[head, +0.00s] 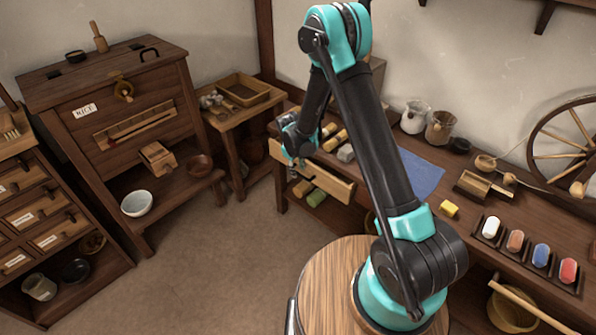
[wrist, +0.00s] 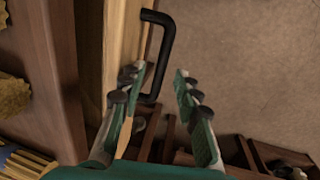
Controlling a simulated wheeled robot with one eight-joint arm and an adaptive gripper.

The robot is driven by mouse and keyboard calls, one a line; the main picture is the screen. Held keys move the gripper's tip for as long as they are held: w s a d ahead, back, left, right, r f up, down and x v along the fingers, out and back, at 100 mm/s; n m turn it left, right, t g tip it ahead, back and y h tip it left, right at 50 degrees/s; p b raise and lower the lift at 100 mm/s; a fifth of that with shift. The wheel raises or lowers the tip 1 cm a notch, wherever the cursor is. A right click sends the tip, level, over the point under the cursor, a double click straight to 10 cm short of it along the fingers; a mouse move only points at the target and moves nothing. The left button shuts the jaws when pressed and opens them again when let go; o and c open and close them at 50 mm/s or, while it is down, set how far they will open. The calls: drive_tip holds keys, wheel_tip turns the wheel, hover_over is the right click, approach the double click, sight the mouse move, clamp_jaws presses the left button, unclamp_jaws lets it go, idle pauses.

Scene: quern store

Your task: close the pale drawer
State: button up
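The pale drawer (head: 335,184) is in the front of the dark wooden bench at the middle of the head view. Its pale wood also shows in the wrist view (wrist: 120,40), beside the dark bench edge. It appears to stand out a little from the bench, but how far is hard to tell. A black bar handle (wrist: 163,50) is on its front. My gripper (wrist: 157,76) is open and empty, with the handle's near end between or just beyond its fingertips; contact cannot be told. In the head view my gripper (head: 291,150) hides the drawer's left part.
The bench top holds a blue cloth (head: 422,175), jars (head: 440,127) and several coloured blocks. A small side table with a tray (head: 243,90) stands left of the bench. A round wooden top (head: 325,285) is in front. The floor (head: 215,265) before the drawer is clear.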

drive_tip(key=shift+w+d+f, duration=0.1)
drive_tip(key=shift+f, duration=0.55)
drive_tip(key=shift+c, duration=0.3)
clamp_jaws()
